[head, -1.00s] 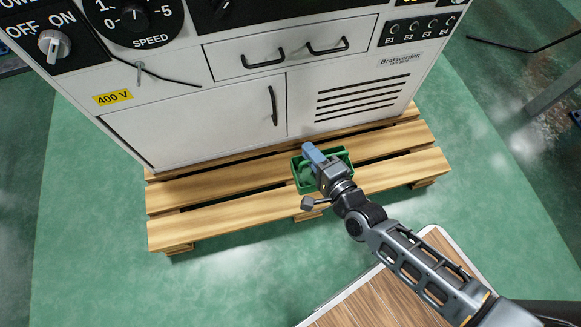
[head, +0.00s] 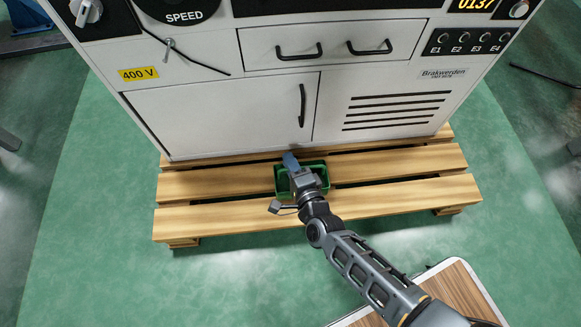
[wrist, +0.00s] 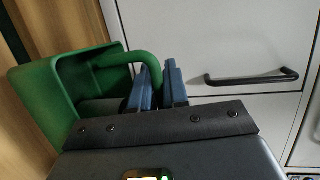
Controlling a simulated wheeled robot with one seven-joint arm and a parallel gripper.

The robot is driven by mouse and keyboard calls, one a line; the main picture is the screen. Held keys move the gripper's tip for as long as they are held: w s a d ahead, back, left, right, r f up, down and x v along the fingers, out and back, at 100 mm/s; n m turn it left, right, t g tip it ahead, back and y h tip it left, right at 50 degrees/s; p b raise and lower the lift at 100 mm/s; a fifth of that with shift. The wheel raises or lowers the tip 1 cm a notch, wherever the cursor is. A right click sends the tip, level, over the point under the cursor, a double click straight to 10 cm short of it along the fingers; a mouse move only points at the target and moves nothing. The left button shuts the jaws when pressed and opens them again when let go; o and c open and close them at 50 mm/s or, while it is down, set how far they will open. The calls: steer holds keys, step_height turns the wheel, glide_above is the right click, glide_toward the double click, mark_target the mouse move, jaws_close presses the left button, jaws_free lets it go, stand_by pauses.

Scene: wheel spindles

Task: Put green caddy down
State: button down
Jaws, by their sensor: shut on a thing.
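The green caddy (head: 318,170) is an open box with a looped handle. In the head view it is over the wooden pallet (head: 400,197), in front of the white cabinet; I cannot tell whether it touches the slats. My gripper (head: 291,162) is at the caddy and hides part of it. In the wrist view the caddy (wrist: 38,100) is at the left and looks tilted. There the blue fingers of my gripper (wrist: 158,88) are shut on the end of its green handle (wrist: 128,60). The inside of the caddy is mostly hidden.
The white cabinet (head: 220,115) stands on the pallet, with a door handle (head: 302,105) and drawer handles facing me. Bare slats lie on both sides of the caddy. A wood-topped surface (head: 455,290) is at the lower right. Green floor (head: 110,220) is clear around the pallet.

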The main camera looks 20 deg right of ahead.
steer(key=shift+f, duration=0.7)
steer(key=shift+r, duration=0.1)
steer(key=c, duration=1.1)
jaws_free()
steer(key=shift+f, duration=0.2)
steer(key=shift+s+r, duration=0.2)
steer(key=s+p, duration=0.1)
steer(key=s, duration=0.2)
steer(key=s+r+p, duration=0.1)
steer(key=s, duration=0.3)
steer(key=s+r+p, duration=0.1)
steer(key=s, duration=0.3)
steer(key=shift+s+a+r+p, duration=0.1)
steer(key=shift+s+a+p, duration=0.1)
steer(key=shift+p, duration=0.2)
